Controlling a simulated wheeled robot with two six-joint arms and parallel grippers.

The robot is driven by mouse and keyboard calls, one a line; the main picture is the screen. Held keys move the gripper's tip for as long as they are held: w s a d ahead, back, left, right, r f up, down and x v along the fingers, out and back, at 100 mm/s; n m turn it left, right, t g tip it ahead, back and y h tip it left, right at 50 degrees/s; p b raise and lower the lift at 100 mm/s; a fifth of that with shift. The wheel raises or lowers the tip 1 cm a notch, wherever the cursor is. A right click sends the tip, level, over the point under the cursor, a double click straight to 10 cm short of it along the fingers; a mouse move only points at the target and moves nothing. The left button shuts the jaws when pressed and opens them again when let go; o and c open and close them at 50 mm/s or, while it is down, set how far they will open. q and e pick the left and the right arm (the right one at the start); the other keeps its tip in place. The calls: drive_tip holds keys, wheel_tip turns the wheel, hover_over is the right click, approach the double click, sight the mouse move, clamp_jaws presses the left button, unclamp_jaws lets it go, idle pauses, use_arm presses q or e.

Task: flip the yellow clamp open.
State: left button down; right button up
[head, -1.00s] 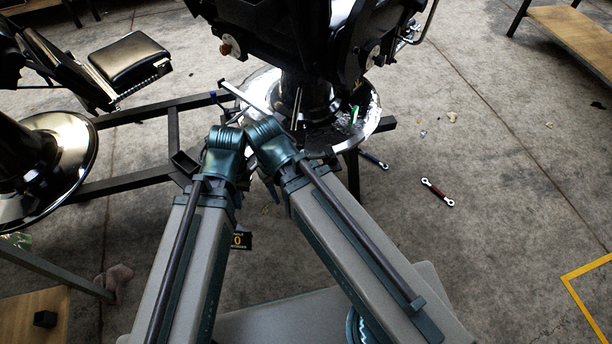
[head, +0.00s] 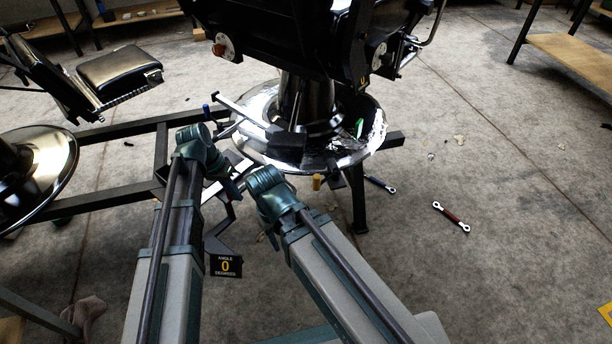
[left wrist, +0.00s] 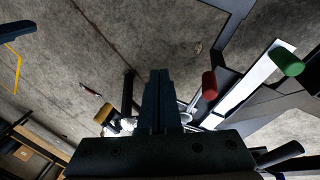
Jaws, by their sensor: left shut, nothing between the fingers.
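The yellow clamp's handle (head: 317,182) shows as a small upright yellow cylinder near the front of the chair's round chrome base. In the left wrist view the yellow handle (left wrist: 103,113) is left of my fingers and apart from them. My left gripper (left wrist: 158,75) is shut and empty, its dark fingers together. In the head view my left gripper (head: 236,187) is partly hidden among dark frame parts, left of the yellow handle. My right arm's wrist hides what lies beyond it, and I cannot make out the right gripper.
A red handle (left wrist: 209,85) is close on the right of my left fingers, with a green one (left wrist: 287,60) farther right. A blue-tipped post (head: 207,108) stands left of the chrome base (head: 253,148). An angle sign (head: 226,266) is below. Wrenches (head: 451,217) lie on open floor.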

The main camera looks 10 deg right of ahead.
use_arm(q)
drive_tip(key=w+d+r+m+g+h, duration=0.1)
drive_tip(key=w+d+m, duration=0.2)
drive_tip(key=w+d, duration=0.3)
drive_tip(key=w+d+r+m+g+h, duration=0.1)
drive_tip(key=w+d+m, duration=0.3)
drive_tip(key=d, duration=0.5)
drive_tip(key=shift+w+r+h, duration=0.8)
drive_tip(key=shift+w, duration=0.45)
drive_tip(key=s+d+f+b, duration=0.5)
drive_tip(key=d+f+b, duration=0.2)
drive_tip(key=f+b, duration=0.1)
drive_tip(key=shift+s+d, duration=0.3)
drive_tip(key=shift+s, duration=0.1)
